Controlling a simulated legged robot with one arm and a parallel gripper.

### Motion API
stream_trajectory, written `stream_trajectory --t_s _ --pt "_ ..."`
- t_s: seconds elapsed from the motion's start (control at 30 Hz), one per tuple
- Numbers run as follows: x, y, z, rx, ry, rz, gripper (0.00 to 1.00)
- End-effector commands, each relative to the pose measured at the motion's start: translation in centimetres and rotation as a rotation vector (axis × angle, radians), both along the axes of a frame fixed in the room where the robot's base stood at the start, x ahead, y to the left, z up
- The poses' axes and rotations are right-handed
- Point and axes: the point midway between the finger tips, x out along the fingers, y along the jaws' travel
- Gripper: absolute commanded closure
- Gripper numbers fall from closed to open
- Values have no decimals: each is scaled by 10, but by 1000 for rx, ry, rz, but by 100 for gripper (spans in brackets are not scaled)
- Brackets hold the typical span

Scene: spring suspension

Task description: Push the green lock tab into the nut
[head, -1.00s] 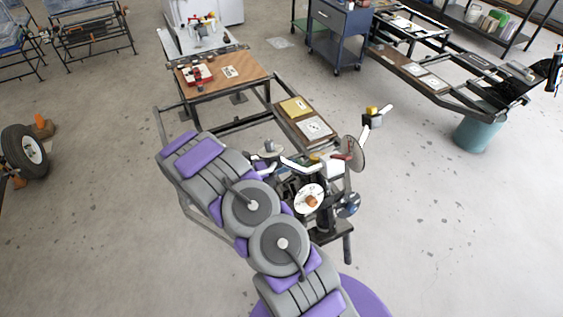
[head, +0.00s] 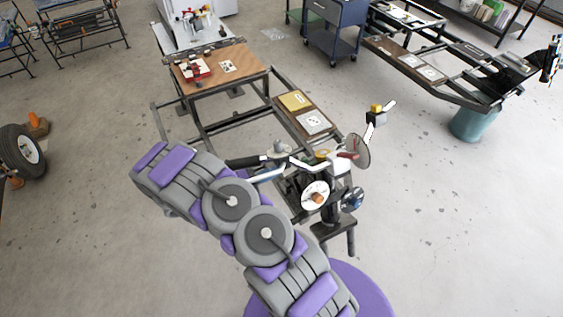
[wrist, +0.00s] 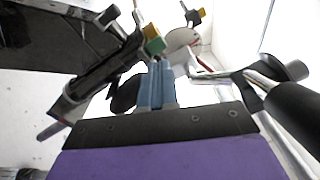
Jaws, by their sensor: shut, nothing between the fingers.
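In the wrist view, my gripper (wrist: 157,84) has its blue fingers shut with nothing between them. A small green block (wrist: 155,46) with a yellow-orange cap sits just beyond the fingertips; it looks like the green lock tab. I cannot tell whether the fingers touch it. It lies near the upper end of a dark slanted bar. I cannot make out the nut. In the head view my gripper is hidden, and no green tab can be picked out among the assembly parts around the white disc (head: 315,194).
A steel tube with a black grip (wrist: 300,110) runs close on the right of the fingers. A yellow-topped dark block (head: 376,113) stands at the assembly's upper right, near a round plate (head: 358,151). A wooden-topped bench (head: 220,72) stands behind. Open floor lies to the right.

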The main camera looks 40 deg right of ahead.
Motion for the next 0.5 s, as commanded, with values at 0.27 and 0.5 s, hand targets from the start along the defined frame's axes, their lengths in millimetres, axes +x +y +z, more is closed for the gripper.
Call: stream_trajectory --t_s 0.27,0.5 --pt "16 38 -4 9 1 0 100" --pt "20 59 -3 4 3 0 100"
